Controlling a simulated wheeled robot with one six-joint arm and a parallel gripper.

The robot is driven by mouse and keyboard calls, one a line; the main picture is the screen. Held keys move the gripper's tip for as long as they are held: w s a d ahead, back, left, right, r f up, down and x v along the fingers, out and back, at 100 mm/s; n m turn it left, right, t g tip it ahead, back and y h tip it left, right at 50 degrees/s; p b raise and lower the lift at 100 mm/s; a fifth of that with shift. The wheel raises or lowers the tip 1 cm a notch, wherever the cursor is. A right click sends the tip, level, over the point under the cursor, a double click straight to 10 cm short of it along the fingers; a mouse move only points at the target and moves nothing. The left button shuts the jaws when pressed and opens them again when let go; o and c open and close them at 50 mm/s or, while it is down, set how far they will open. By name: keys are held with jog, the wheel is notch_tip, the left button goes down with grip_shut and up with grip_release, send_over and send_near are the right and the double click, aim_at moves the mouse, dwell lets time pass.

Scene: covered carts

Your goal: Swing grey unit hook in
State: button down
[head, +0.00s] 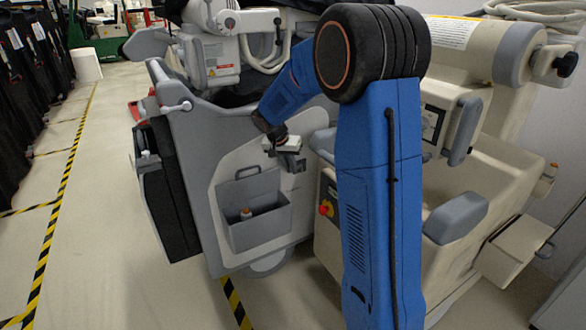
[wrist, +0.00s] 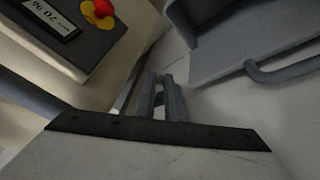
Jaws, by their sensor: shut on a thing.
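The grey unit (head: 205,135) is a cart with a light grey side panel, left of my blue arm in the head view. My gripper (head: 292,163) is close to this panel, just above and right of its bin. In the wrist view my gripper (wrist: 160,95) points at a pale surface, with its two grey fingers close together. It is shut on a small grey piece between the fingertips, which I take to be the hook (wrist: 159,83). The fingers hide most of it, so its angle cannot be told.
A grey bin (head: 258,228) holding a small bottle is on the unit's side; its handle (wrist: 285,72) shows in the wrist view. A beige machine (head: 480,190) stands right, with a red knob (head: 326,208) on yellow. Open floor (head: 110,230) lies left.

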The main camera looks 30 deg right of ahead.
dwell(0.4)
jog(key=c, duration=1.8)
grip_release()
jog(key=shift+c, duration=0.2)
jog(key=shift+a+r, duration=0.1)
jog(key=v, duration=1.7)
jog(key=shift+w+r, duration=0.1)
